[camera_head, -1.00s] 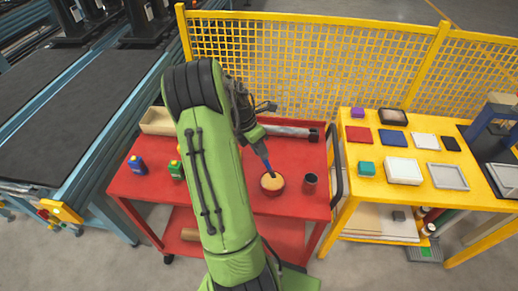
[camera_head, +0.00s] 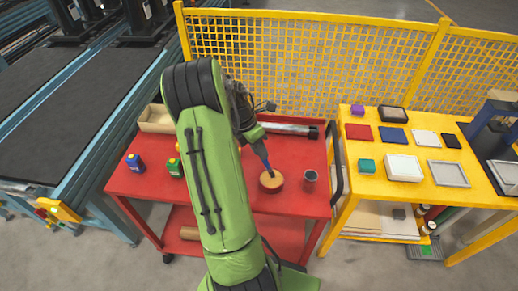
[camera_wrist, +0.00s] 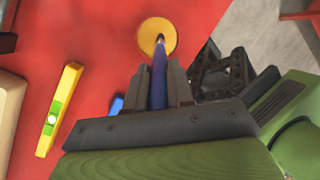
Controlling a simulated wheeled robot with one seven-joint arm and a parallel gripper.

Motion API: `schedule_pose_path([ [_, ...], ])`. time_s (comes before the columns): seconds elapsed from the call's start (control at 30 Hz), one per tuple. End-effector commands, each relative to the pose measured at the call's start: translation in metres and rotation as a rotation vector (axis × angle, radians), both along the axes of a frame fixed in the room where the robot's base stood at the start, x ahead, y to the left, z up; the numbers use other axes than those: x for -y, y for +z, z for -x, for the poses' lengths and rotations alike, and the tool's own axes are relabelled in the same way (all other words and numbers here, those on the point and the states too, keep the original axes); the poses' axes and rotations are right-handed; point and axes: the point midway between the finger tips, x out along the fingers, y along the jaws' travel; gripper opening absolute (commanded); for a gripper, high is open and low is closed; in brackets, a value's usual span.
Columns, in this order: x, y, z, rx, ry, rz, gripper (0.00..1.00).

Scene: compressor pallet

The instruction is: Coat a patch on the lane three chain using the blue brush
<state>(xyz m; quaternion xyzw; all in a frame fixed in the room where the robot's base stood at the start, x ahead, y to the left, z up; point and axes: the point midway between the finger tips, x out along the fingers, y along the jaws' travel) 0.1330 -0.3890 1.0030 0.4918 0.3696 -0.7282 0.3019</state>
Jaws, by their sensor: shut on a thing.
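My gripper (camera_wrist: 160,92) is shut on the blue brush (camera_wrist: 159,72), whose handle stands between the two fingers in the wrist view. In the head view the blue brush (camera_head: 266,160) points down from my gripper (camera_head: 259,147). Its tip is over a round red pot (camera_head: 271,187) with a tan surface, and the pot's tan top also shows in the wrist view (camera_wrist: 153,34). The tip appears at or in the tan surface; I cannot tell how deep. I cannot make out the lane three chain in these frames.
The red cart (camera_head: 285,205) also holds a metal cup (camera_head: 310,181), blue (camera_head: 135,163) and green (camera_head: 174,168) bottles, a tan tray (camera_head: 157,119) and a grey cylinder (camera_head: 288,129). A yellow table (camera_head: 380,182) stands right, a yellow fence (camera_head: 300,60) behind, conveyors (camera_head: 85,110) left.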

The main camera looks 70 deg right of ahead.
Motion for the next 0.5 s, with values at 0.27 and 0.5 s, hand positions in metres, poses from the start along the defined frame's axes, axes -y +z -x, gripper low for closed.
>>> schedule_pose_path([
  [0.27, -0.0001, -0.0039, 0.0001, -0.001, 0.0, 0.0, 0.0],
  [0.5, -0.0001, -0.0069, 0.0001, -0.001, 0.0, 0.0, 0.0],
])
